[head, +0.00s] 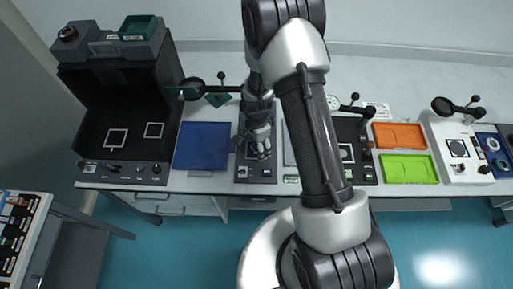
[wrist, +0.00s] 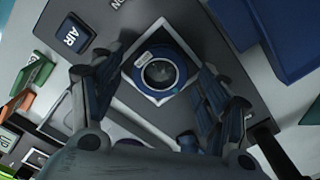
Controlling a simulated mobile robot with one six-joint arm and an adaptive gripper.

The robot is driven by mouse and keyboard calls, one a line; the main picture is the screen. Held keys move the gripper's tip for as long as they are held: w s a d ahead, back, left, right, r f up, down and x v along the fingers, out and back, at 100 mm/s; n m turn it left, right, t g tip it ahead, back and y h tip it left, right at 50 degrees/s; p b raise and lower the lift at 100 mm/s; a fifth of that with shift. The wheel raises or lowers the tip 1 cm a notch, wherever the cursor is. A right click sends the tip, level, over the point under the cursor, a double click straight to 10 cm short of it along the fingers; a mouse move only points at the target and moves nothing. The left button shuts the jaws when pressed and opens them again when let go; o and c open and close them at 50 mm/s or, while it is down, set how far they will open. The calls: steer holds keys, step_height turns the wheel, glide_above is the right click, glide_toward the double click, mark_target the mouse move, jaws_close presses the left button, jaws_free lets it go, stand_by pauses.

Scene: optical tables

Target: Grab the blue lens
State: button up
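The blue lens (wrist: 160,71) is a small round piece with a blue ring, a pale label and a dark glass centre. It sits inside a white square outline on a dark grey station, which also shows in the head view (head: 256,174). My gripper (wrist: 163,78) is open, with one finger to the left of the lens and one to the right, and nothing shows held. Whether the fingertips are level with the lens is hard to tell. In the head view my gripper (head: 259,148) is over the station and the lens is hidden.
A button marked AIR (wrist: 72,34) is beside the lens. A blue mat (head: 202,146) lies left of the station. Orange (head: 399,135) and green (head: 408,169) trays are to the right. A black open-fronted unit (head: 119,115) stands at the left.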

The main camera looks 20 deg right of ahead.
steer(key=c, duration=1)
steer(key=shift+o, duration=0.2)
steer(key=shift+r, duration=0.15)
